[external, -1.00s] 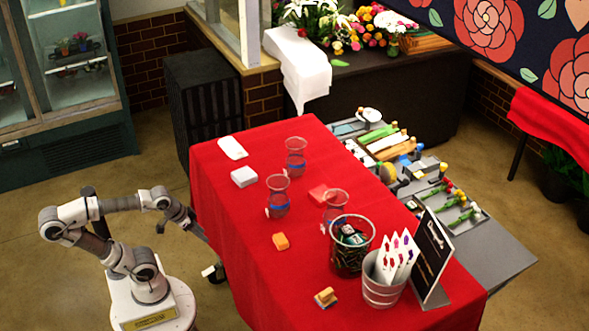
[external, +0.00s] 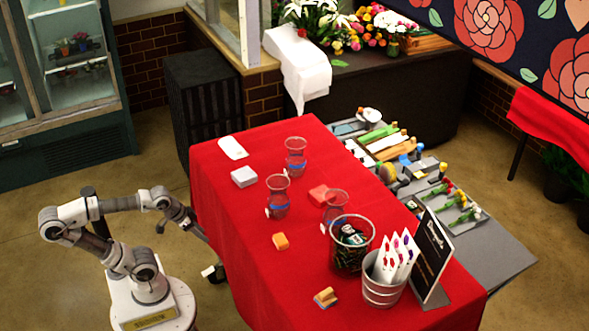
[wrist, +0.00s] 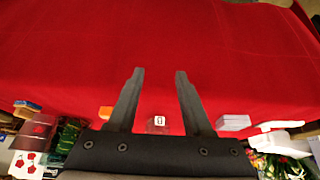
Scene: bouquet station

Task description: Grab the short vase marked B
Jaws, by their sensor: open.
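Three clear glass vases with blue bands stand upright on the red table in the external view: a back vase (external: 295,158), a middle vase (external: 278,197) and a front vase (external: 335,208). Small white tags hang on at least two; their letters are too small to read there. In the wrist view a vase with a white tag (wrist: 159,121) shows low between my fingers, farther off; the tag's letter is not clearly legible. My gripper (wrist: 158,73) is open and empty, with red cloth beyond it. In the external view my arm's end is by the table's left edge, apart from the vases.
A white block (external: 244,177), an orange block (external: 280,241), a red block (external: 318,194) and a sponge (external: 326,298) lie around the vases. A clear bin (external: 351,244), a metal bucket (external: 382,285) and a black sign (external: 430,258) crowd the front right.

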